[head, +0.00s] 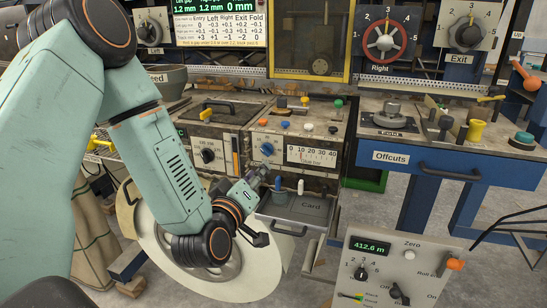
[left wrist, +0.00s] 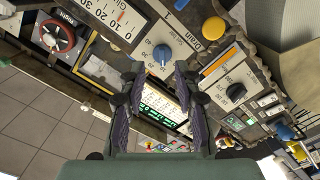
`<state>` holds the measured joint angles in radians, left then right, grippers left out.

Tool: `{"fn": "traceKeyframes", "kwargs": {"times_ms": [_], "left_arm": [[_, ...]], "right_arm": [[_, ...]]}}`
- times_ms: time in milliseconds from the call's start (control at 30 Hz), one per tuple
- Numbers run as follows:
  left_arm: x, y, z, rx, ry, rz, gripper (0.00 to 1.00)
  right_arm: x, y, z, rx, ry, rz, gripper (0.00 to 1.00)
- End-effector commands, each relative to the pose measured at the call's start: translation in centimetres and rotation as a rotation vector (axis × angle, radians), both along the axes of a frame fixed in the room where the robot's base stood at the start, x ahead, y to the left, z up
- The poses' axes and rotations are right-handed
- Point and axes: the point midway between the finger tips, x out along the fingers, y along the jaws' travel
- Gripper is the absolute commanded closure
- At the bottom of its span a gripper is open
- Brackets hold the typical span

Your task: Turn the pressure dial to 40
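The blue dial (head: 267,149) is on the front of the central machine, just left of the white "Glue bar" gauge (head: 313,156), which is marked 0 to 40. I take it as the pressure dial. In the left wrist view the blue dial (left wrist: 162,54) shows beyond the fingers, with small numbers around it; its exact setting is too small to tell. My left gripper (head: 264,211) is below the dial in the head view, apart from it. In the left wrist view my left gripper (left wrist: 157,88) has its fingers spread with nothing held. My right gripper is not in view.
A black dial (head: 207,155) is left of the blue one, and small blue and white levers (head: 289,185) stick out below the gauge. A grey Card tray (head: 300,207) lies close to my left gripper. A large pale roll (head: 170,265) stands beneath my arm.

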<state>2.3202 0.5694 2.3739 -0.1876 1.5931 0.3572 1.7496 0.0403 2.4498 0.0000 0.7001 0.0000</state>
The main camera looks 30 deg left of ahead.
Motion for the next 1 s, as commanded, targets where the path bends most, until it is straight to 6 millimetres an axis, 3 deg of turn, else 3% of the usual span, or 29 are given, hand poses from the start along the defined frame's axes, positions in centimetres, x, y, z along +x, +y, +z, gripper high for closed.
{"fn": "traceKeyframes", "kwargs": {"times_ms": [233,700,1000], "left_arm": [[0.9,1.1,0.9,-0.022,-0.048,0.016,0.68],[6.9,2.5,0.8,-0.023,-0.046,0.016,0.68],[7.5,2.4,0.8,-0.024,-0.044,0.014,0.68]], "right_arm": [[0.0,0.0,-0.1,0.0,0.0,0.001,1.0],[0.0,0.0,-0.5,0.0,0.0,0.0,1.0],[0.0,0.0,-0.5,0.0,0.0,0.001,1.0]]}}
